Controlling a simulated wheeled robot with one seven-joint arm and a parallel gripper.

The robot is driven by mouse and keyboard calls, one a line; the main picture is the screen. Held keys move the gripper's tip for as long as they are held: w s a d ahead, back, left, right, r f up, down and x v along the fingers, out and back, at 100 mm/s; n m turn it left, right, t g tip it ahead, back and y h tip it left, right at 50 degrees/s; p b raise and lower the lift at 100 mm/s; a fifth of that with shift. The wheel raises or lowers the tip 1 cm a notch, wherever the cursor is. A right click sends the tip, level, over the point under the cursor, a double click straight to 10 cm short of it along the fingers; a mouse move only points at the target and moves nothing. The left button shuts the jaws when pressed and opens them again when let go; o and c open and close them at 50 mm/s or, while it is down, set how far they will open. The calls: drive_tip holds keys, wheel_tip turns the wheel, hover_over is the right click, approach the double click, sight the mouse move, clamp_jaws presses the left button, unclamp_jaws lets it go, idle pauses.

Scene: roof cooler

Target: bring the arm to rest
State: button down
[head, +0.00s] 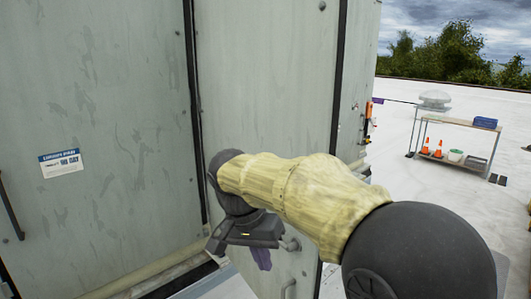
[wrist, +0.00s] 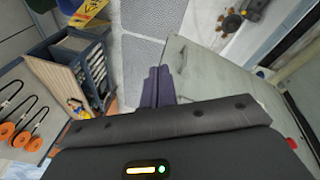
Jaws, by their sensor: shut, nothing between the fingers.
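My gripper (head: 262,262) hangs at the end of my yellow-sleeved arm in the head view, in front of the grey cooler panel (head: 265,80). Its purple fingers point down and are partly hidden behind its dark body. In the wrist view the two fingers (wrist: 157,84) lie together with nothing between them. Whether my gripper touches the panel cannot be told.
A left panel (head: 100,110) carries a label (head: 61,163) and a dark handle (head: 11,207). A bench (head: 455,125) with cones stands on the open white roof at right. The wrist view shows a blue rack (wrist: 85,60), orange discs (wrist: 22,139) and a pale panel (wrist: 205,80) nearby.

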drive_tip(key=s+d+f+n+t+y+b, duration=0.1)
drive_tip(key=s+d+f, duration=0.3)
drive_tip(key=d+f, duration=0.4)
drive_tip(key=s+d+f+n+t+y+b, duration=0.1)
drive_tip(key=s+d+f+n+y, duration=0.1)
drive_tip(key=s+d+f, duration=0.3)
wheel_tip(320, 180, down, 7)
drive_tip(key=d+n, duration=0.1)
drive_tip(key=d, duration=0.2)
drive_tip(key=shift+s, duration=0.3)
drive_tip(key=shift+f, duration=0.1)
